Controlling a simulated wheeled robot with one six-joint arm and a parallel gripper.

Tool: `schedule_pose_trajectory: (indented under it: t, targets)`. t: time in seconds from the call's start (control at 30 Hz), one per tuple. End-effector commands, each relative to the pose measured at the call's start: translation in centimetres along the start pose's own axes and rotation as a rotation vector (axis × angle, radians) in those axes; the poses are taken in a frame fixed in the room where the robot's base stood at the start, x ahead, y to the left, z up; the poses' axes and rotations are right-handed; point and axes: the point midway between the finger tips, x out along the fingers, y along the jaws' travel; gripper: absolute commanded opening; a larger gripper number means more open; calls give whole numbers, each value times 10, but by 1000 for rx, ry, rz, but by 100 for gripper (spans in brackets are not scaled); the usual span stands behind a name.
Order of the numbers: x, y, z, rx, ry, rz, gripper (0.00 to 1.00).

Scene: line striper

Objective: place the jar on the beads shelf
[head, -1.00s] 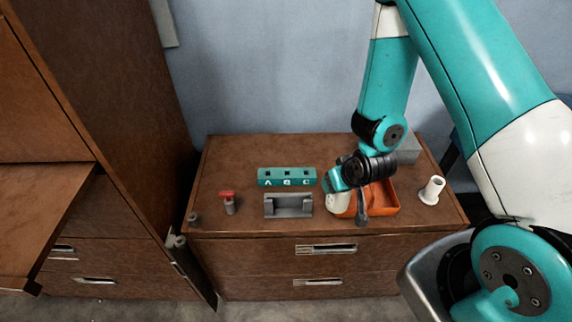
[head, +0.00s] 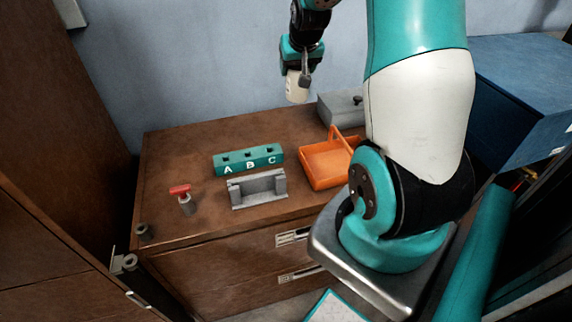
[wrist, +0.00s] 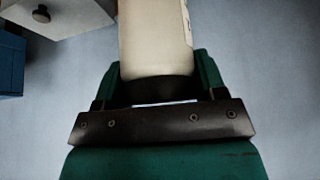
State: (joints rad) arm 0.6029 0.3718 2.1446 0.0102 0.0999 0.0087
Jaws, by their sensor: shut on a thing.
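A pale cream jar (head: 297,86) hangs in the air above the back of the wooden cabinet top in the head view. My gripper (head: 299,72) is shut on the jar and holds it in front of the blue-grey wall. In the wrist view the jar (wrist: 155,40) fills the upper middle, between the jaws of my gripper (wrist: 155,85). Part of a label edge shows on its right side. No shelf marked for beads can be made out in these frames.
The wooden cabinet top (head: 180,145) holds a teal block marked A, B, C (head: 248,160), a grey cradle (head: 257,189), a red-handled part (head: 181,192), an orange tray (head: 318,170) and a grey lidded box (head: 340,108). A blue box (head: 520,90) stands at right.

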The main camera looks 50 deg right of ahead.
Motion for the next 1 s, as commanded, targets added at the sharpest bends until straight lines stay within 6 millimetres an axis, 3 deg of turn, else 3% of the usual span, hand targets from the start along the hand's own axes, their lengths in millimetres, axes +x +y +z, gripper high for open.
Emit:
schedule_pose_trajectory:
  t: [0.03,0.1,0.2,0.3,0.8,1.0]
  targets:
    - [0,20,-3,38,10,21,26]
    - [-10,39,-8,73,6,41,26]
    - [-20,55,-10,104,1,59,26]
    - [-16,61,-7,116,-5,65,26]
    - [93,60,57,115,-10,65,26]
    - [113,60,68,115,-4,65,26]
